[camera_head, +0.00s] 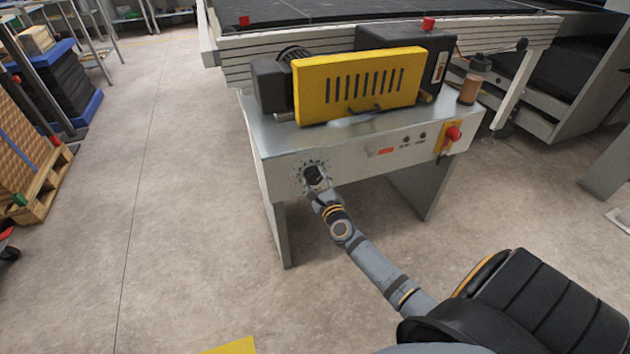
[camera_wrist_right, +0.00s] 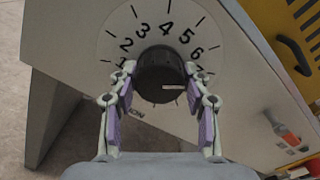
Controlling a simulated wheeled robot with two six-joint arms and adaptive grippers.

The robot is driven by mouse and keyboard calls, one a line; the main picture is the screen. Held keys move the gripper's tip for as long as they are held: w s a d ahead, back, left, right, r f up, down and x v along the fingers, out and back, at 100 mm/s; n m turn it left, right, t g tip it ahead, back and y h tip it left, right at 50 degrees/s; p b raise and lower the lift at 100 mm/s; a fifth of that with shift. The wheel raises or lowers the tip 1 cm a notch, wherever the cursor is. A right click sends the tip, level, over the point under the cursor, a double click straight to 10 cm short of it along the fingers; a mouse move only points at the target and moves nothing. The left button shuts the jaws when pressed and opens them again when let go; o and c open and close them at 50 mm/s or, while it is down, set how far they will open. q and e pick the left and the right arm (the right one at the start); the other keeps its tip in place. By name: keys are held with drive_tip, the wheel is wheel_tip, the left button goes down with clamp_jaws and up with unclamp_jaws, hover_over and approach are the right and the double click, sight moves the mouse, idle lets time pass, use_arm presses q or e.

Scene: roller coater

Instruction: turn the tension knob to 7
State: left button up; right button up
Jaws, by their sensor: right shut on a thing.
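The tension knob (camera_wrist_right: 160,74) is a dark round knob on the front panel of the metal machine table. A pale dial (camera_wrist_right: 112,45) surrounds it; the numbers 2 to 6 show clearly, while those lower down are partly hidden by my fingers. A short white mark shows on the knob's face, right of its middle; I cannot tell which number the knob points to. My right gripper (camera_wrist_right: 161,70) is shut on the knob, one finger on each side. In the head view the knob (camera_head: 315,174) is partly covered by my right gripper (camera_head: 317,182). My left gripper is not in view.
A red emergency stop button (camera_head: 453,133) and small dark buttons are farther right on the panel. A yellow slotted cover (camera_head: 360,83) stands on the table top. A brown bottle (camera_head: 470,88) is at the right end.

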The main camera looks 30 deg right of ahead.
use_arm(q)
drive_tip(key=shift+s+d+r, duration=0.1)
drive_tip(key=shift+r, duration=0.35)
use_arm(e)
drive_tip(key=shift+f+m, duration=0.1)
drive_tip(key=shift+m, duration=0.5)
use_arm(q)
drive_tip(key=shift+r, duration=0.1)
use_arm(e)
drive_tip(key=o, duration=1.2)
drive_tip(key=shift+c, duration=0.2)
drive_tip(key=shift+s, duration=0.2)
drive_tip(key=v, duration=1.1)
drive_tip(key=shift+s, duration=0.3)
